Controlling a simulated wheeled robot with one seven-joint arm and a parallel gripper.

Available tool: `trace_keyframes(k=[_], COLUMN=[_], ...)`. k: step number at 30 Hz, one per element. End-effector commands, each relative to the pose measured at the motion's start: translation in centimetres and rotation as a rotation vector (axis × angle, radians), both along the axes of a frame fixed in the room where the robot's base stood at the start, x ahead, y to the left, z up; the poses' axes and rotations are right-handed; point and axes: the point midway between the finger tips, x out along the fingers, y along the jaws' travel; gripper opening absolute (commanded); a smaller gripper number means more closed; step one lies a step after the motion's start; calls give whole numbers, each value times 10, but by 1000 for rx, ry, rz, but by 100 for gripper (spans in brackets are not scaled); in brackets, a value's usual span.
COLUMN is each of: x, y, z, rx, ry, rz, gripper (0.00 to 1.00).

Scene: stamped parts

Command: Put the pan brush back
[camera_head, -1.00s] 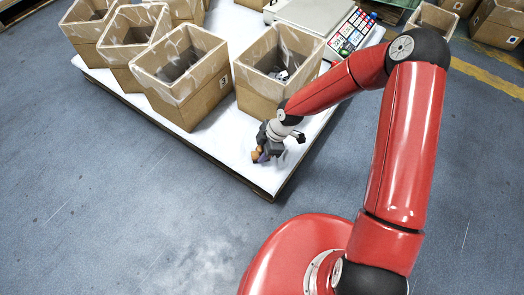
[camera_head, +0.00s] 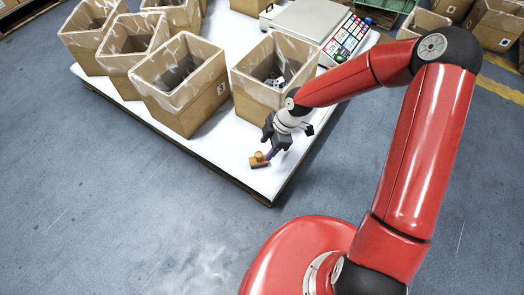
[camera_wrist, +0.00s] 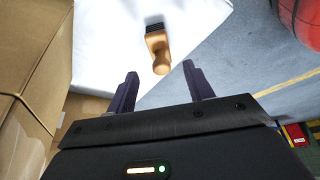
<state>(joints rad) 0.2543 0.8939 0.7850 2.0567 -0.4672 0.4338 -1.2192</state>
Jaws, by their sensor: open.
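The pan brush (camera_head: 259,160), with a tan wooden body, a knob handle and dark bristles, lies on the white table top (camera_head: 228,143) near its front corner. In the wrist view the brush (camera_wrist: 157,50) lies beyond the fingertips, its knob end towards me and its dark bristles at the far end. My gripper (camera_head: 272,152) is just right of and above the brush in the head view. In the wrist view my gripper (camera_wrist: 160,82) has its two purple fingers apart with nothing between them, clear of the brush.
Several open cardboard boxes stand on the table; the nearest (camera_head: 262,98) is just behind my gripper, with parts inside. A box wall (camera_wrist: 30,60) fills the wrist view's left side. A scale (camera_head: 310,25) and a colourful panel (camera_head: 347,40) stand at the back. The front corner is otherwise clear.

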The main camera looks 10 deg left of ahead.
Motion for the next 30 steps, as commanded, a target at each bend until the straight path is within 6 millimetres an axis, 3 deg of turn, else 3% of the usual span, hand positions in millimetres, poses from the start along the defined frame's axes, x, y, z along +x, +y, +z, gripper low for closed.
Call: trace_keyframes(k=[1,6,19,23,30], x=[2,6,7,8,-2], y=[-5,-14,-25,-55,-130], z=[13,36,51,72,152], rx=[1,0,-36,-153,-381], ry=[-1,0,-3,-17,-91], rz=[-4,-2,-27,-145,-590], gripper=[52,52,52,52,52])
